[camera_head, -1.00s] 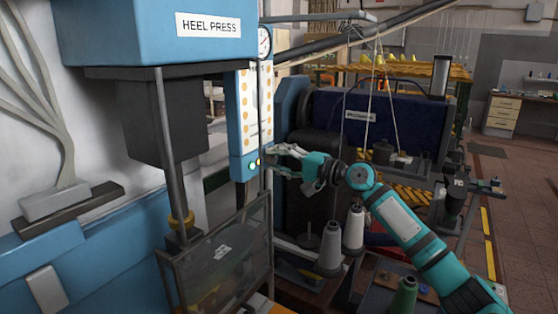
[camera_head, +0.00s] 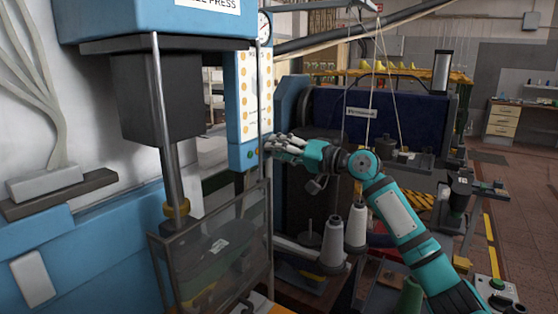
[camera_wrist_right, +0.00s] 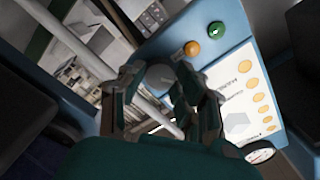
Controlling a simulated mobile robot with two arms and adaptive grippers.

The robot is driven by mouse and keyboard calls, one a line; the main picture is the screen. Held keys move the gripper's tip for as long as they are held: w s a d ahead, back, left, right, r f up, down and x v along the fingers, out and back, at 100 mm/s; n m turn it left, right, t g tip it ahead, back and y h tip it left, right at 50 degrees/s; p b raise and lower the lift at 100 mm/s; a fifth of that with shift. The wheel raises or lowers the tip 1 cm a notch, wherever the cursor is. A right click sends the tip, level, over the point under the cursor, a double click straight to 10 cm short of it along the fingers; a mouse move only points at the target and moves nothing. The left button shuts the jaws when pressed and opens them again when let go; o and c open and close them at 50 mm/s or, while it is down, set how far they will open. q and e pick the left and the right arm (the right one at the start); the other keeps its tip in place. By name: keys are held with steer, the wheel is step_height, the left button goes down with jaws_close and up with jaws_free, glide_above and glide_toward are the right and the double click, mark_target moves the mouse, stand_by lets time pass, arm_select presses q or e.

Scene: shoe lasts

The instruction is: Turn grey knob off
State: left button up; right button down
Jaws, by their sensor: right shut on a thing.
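The grey knob (camera_wrist_right: 160,76) shows as a round grey shape between the fingertips of my right gripper (camera_wrist_right: 158,84) in the wrist view. The fingers are closed on its sides. In the head view, my right gripper (camera_head: 270,144) reaches to the lower right edge of the blue control panel (camera_head: 247,122), and its fingers hide the knob. The wrist view shows an orange button (camera_wrist_right: 192,48) and a green button (camera_wrist_right: 216,30) on the same panel, beside the knob. My left gripper is not in view.
Thread cones (camera_head: 332,243) stand below my right forearm. A dark blue machine (camera_head: 385,113) is behind it. Open floor lies at the far right.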

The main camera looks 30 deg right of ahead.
steer(key=shift+f+n+b, duration=0.2)
steer(key=shift+n+b, duration=2.6)
steer(key=shift+n, duration=2.8)
steer(key=c, duration=0.9)
jaws_free()
steer(key=shift+r, duration=0.1)
steer(key=shift+c, duration=0.2)
steer(key=v, duration=1.2)
